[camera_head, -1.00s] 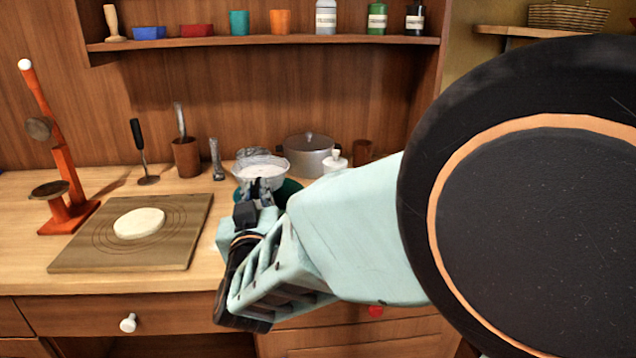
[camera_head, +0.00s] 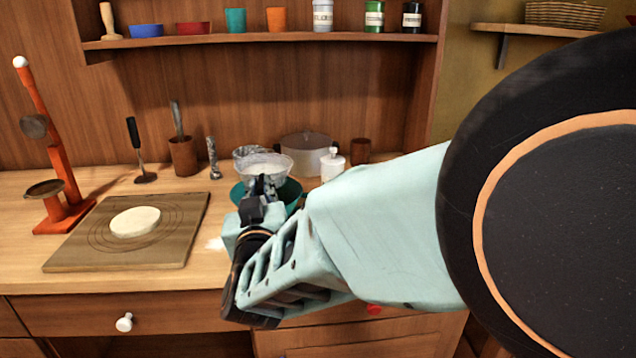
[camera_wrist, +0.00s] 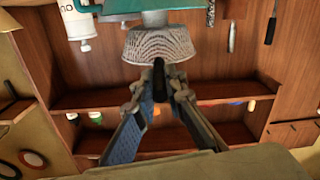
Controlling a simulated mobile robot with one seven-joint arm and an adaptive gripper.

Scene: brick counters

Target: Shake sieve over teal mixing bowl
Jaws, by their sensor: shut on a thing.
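The sieve (camera_head: 270,160) is a mesh bowl with white powder in it. My gripper (camera_head: 262,188) is shut on the sieve's dark handle, on the near side. In the wrist view, my gripper (camera_wrist: 160,92) has its fingers on the black handle, and the mesh (camera_wrist: 160,43) hangs past the fingertips. A teal edge of the bowl (camera_wrist: 118,6) shows at the top. The bowl's inside is hidden.
A lidded pot (camera_head: 306,155), white jar (camera_head: 332,165) and brown cup (camera_head: 360,151) stand behind and right.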

